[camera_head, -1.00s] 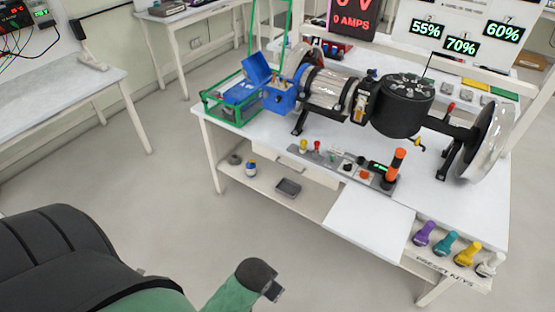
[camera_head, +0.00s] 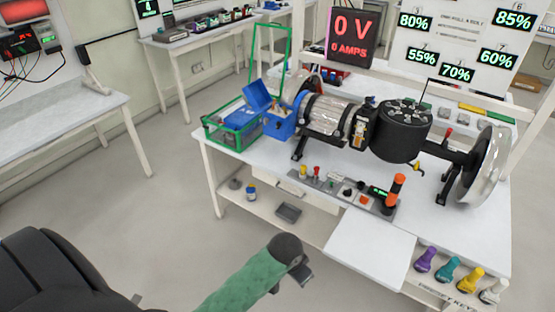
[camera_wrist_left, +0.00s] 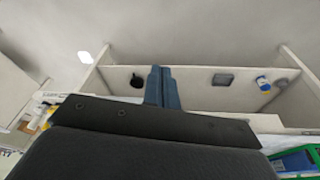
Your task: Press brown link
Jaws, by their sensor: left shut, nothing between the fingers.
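I cannot make out a brown link for certain in either view. The chassis rig stands on the white bench, with a ribbed silver cylinder (camera_head: 325,115) and a black drum (camera_head: 400,130) topped by small terminals too fine to tell apart. My left gripper (camera_head: 303,272) is in front of the bench, low and clear of everything. In the left wrist view its two blue fingers (camera_wrist_left: 162,88) are together and empty, pointing toward the lower shelf. My right gripper is not in view.
A control strip with an orange-topped lever (camera_head: 396,188) lies along the bench front. Purple (camera_head: 425,260), teal, yellow and white preset keys stand at the right corner. A blue box (camera_head: 280,122) and green-framed crate (camera_head: 228,140) are at the left end. Floor left is clear.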

